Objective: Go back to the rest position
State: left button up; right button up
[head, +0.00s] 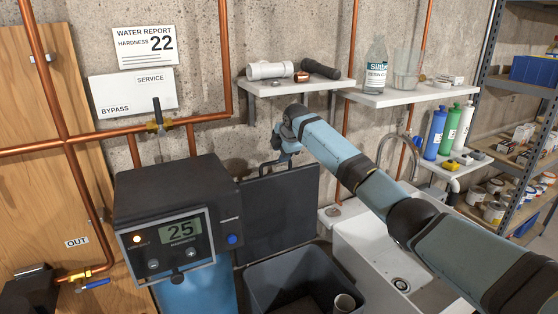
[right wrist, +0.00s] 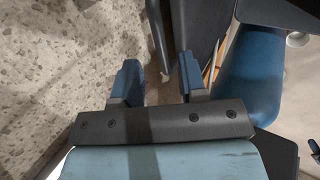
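My right arm reaches in from the right in the head view, and its gripper (head: 282,157) is near the wall, close above the top edge of a dark upright lid (head: 278,212). In the right wrist view the two blue fingers of this gripper (right wrist: 160,78) stand apart with nothing clearly held between them. A dark edge (right wrist: 157,35) shows beyond the gap; I cannot tell whether a finger touches it. My left gripper is not in view.
A softener unit (head: 175,195) showing 25 stands left of the lid. An open dark bin (head: 262,283) is in front. A white sink (head: 365,252) lies below my right arm. Wall shelves (head: 390,97) hold bottles. Copper pipes (head: 110,135) cross the wall, and a metal rack (head: 490,75) stands right.

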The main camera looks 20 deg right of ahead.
jog(key=shift+s+r, duration=0.3)
jog(key=shift+r, duration=0.2)
jog(key=s+a+f+m+y, duration=0.1)
jog(key=s+a+f, duration=0.35)
jog(key=f, duration=0.45)
jog(key=s+a+f+m+t, duration=0.1)
jog(key=s+a+f+m, duration=0.15)
jog(key=s+f, duration=0.4)
jog(key=s+a+f+m+y, duration=0.1)
jog(key=s+a+f, duration=0.25)
jog(key=f, duration=0.65)
jog(key=s+a+f+m+t+p, duration=0.1)
jog(key=s+a+f+m, duration=0.15)
jog(key=s+f, duration=0.35)
jog(key=s+a+f+m, duration=0.1)
jog(key=s+a+f, duration=0.25)
jog(key=s, duration=0.55)
jog(key=s+d+m+t, duration=0.1)
jog(key=s+m, duration=0.7)
jog(key=s, duration=1.7)
jog(key=shift+s+d+t+y+p, duration=0.2)
jog(key=shift+t+y+p, duration=0.15)
jog(key=shift+t, duration=0.45)
